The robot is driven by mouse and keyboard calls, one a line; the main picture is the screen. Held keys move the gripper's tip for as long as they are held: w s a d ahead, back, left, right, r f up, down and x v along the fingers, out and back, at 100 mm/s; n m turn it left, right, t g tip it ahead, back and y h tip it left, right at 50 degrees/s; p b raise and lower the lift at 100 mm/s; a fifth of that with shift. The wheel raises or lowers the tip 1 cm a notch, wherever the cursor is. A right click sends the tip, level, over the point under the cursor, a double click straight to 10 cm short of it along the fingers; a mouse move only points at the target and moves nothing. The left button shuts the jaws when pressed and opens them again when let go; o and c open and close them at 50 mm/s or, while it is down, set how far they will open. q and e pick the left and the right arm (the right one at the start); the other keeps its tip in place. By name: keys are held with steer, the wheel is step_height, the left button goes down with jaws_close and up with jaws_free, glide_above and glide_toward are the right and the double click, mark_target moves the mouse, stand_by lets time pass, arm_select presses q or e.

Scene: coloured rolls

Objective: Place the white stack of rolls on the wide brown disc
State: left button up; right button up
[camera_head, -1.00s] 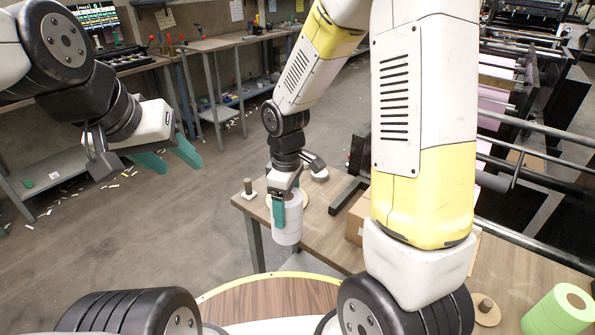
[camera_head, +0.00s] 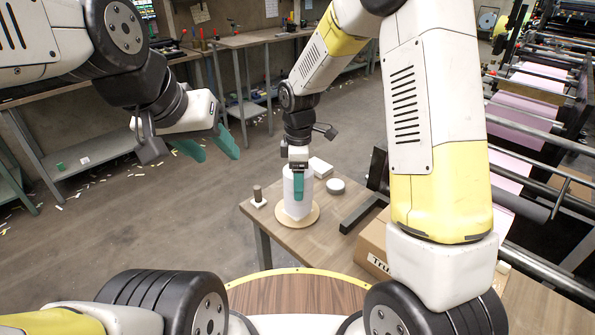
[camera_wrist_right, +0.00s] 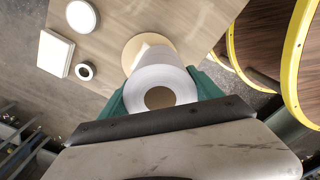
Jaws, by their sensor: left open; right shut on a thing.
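The white stack of rolls (camera_head: 297,192) is upright, in the grasp of my right gripper (camera_head: 298,178). In the right wrist view I look down on the stack's top end (camera_wrist_right: 160,86) and its brown core, between the green fingers (camera_wrist_right: 162,97). The wide brown disc (camera_head: 312,213) lies on the table, and the stack's lower end is over it. I cannot tell whether they touch. The stack covers part of the disc, which also shows in the right wrist view (camera_wrist_right: 129,52). My left gripper (camera_head: 213,150) is open and empty, away at the left.
A cardboard box (camera_head: 372,243) stands to the right. Workbenches line the back wall.

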steer(key=w, duration=0.2)
steer(key=shift+w+a+f, duration=0.15)
steer(key=shift+w+f, duration=0.05)
steer(key=shift+w, duration=0.15)
steer(key=shift+f, duration=1.65)
steer(key=shift+f, duration=0.15)
steer(key=o, duration=1.9)
